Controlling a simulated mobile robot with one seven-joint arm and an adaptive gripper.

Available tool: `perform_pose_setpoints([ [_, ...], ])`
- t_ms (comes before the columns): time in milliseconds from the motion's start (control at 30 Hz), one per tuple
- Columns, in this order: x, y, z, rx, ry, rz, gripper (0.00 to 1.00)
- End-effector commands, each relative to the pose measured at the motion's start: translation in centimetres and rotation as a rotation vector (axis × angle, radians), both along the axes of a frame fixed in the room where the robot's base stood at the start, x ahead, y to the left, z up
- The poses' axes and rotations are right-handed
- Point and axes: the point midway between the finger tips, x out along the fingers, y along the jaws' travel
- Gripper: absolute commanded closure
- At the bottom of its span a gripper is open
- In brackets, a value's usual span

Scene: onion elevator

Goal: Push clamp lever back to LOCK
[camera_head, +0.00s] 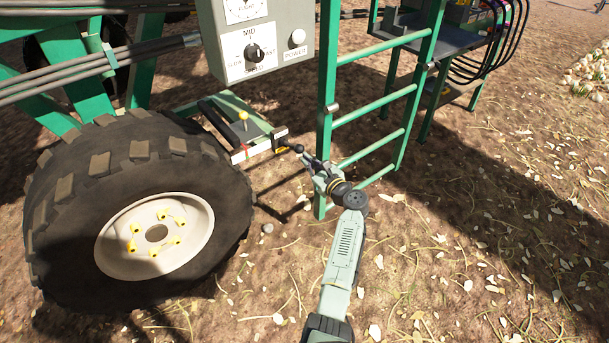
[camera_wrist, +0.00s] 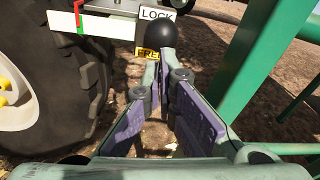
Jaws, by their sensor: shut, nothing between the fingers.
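The clamp lever's black ball knob (camera_wrist: 156,33) shows in the wrist view in front of the fingertips. It overlaps the space between the white LOCK label (camera_wrist: 157,13) and the yellow FREE label (camera_wrist: 148,55), both partly covered. In the head view the knob (camera_head: 298,148) is small, at the end of the green bracket beside the wheel. My gripper (camera_wrist: 158,68) is shut and empty, its tips just below the knob. I cannot tell whether they touch it. In the head view my gripper (camera_head: 308,160) points left at the lever. The lever's shaft is hidden.
A green ladder (camera_head: 328,100) stands close to my gripper on the right. A large tyre (camera_head: 225,215) stands at left. A grey control box (camera_head: 285,75) hangs above. Open soil lies at front right.

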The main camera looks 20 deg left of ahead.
Motion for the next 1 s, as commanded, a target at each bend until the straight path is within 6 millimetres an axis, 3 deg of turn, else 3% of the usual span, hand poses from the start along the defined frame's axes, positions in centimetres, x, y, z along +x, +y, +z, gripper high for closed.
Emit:
perform_pose_setpoints([
  [33,0.4,0.0,0.9,0.002,-0.001,-0.001,1.00],
  [300,1.1,0.3,2.6,0.001,-0.001,0.000,1.00],
  [1000,1.3,0.8,3.3,0.001,-0.005,0.005,1.00],
])
